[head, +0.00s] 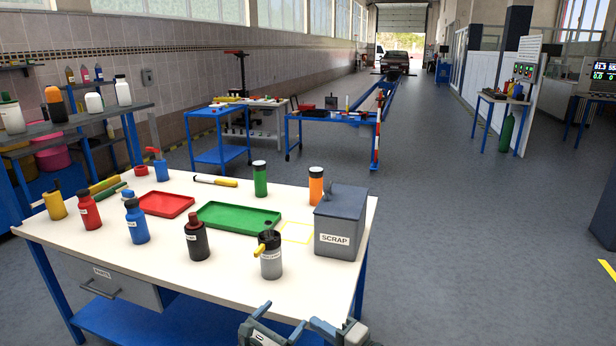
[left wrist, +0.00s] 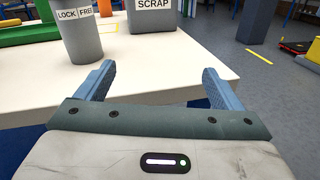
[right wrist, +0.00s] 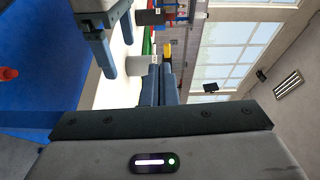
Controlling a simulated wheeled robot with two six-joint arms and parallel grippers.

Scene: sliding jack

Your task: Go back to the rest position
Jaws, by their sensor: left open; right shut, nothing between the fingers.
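My left gripper (left wrist: 158,72) is open and empty at the front edge of the white-topped workbench (head: 320,276). A grey LOCK FREE can (left wrist: 82,38) and the grey SCRAP box (left wrist: 152,22) stand on the bench beyond its fingers. My right gripper (right wrist: 159,70) is shut with nothing between its fingers. Its camera is turned on its side, and my left gripper's blue fingers show at the upper left there. In the head view, gripper parts show at the bottom edge, partly cut off; I cannot tell clearly which part belongs to which arm.
The LOCK FREE can (head: 271,262) and SCRAP box (head: 339,228) stand near the bench's right side. A green tray (head: 225,215), a red tray (head: 166,203) and several bottles occupy the rest. A blue cart (head: 218,133) stands behind.

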